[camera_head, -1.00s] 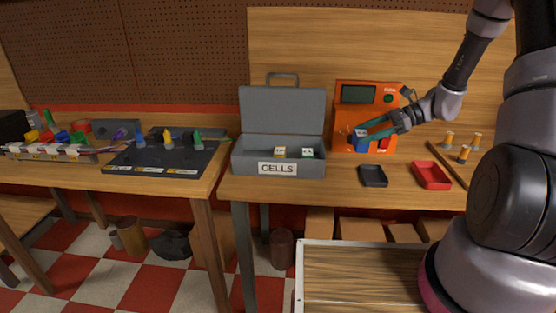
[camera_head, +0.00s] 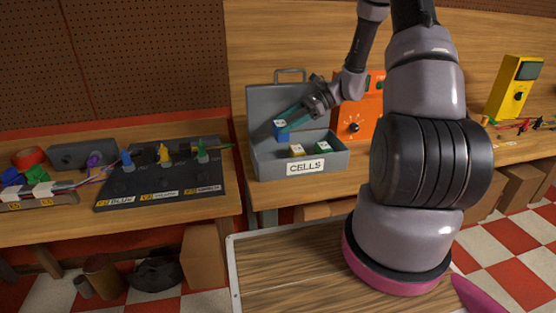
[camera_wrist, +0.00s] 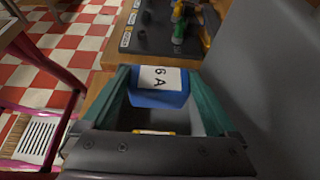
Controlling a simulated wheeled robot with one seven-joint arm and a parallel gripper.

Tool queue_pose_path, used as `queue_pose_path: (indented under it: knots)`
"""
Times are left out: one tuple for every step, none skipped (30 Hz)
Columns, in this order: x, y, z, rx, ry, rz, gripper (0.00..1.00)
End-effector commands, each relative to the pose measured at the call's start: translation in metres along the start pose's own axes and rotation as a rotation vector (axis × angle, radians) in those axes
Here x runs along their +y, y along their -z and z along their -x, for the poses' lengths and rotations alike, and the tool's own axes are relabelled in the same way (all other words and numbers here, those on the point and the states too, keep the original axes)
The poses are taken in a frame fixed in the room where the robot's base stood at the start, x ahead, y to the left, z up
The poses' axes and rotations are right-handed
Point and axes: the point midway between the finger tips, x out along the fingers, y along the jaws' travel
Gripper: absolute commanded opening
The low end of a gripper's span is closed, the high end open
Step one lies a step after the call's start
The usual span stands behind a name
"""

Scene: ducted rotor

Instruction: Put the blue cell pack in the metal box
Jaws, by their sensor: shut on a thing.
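The blue cell pack (camera_head: 281,130) has a white label on top. My gripper (camera_head: 284,124) is shut on it and holds it over the left part of the open metal box (camera_head: 262,165) marked CELLS. In the wrist view the blue cell pack (camera_wrist: 160,88) sits between the green fingers, with "6 A" on its label. Inside the box are a yellow pack (camera_head: 297,150) and a green pack (camera_head: 323,147), to the right of the held pack. The lid stands raised at the back. The box floor under the held pack is mostly hidden.
A dark tray with colored plugs (camera_head: 165,178) lies on the bench to the left. An orange charger (camera_head: 354,120) stands right of the box, partly behind my arm. A yellow meter (camera_head: 515,88) stands at the far right.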

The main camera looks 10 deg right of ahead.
Motion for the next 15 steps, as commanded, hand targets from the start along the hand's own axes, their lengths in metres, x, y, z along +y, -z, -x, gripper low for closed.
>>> queue_pose_path:
  knots:
    - [0.0,0.008,-0.003,-0.001,-0.001,-0.004,0.23]
    - [0.001,0.013,-0.006,-0.002,-0.001,-0.004,0.23]
    - [0.001,0.02,-0.009,-0.002,-0.002,-0.006,0.23]
    - [0.001,0.025,-0.012,-0.002,-0.002,-0.006,0.23]
    - [0.001,0.03,-0.014,-0.002,-0.001,-0.006,0.23]
    - [0.001,0.036,-0.017,-0.002,-0.001,-0.004,0.23]
    - [0.001,0.039,-0.019,-0.002,-0.001,-0.004,0.23]
    - [0.001,0.042,-0.021,-0.002,-0.002,-0.004,0.23]
    - [0.001,0.045,-0.022,-0.002,-0.001,-0.003,0.23]
    - [0.0,0.047,-0.023,-0.001,-0.001,-0.002,0.23]
    - [0.0,0.049,-0.024,-0.001,-0.001,-0.002,0.23]
    - [0.0,0.051,-0.025,-0.001,-0.001,-0.001,0.23]
    - [0.0,0.053,-0.026,-0.001,-0.001,-0.001,0.23]
    - [0.0,0.056,-0.027,-0.001,-0.001,-0.002,0.23]
    - [0.0,0.06,-0.029,-0.001,-0.001,-0.002,0.23]
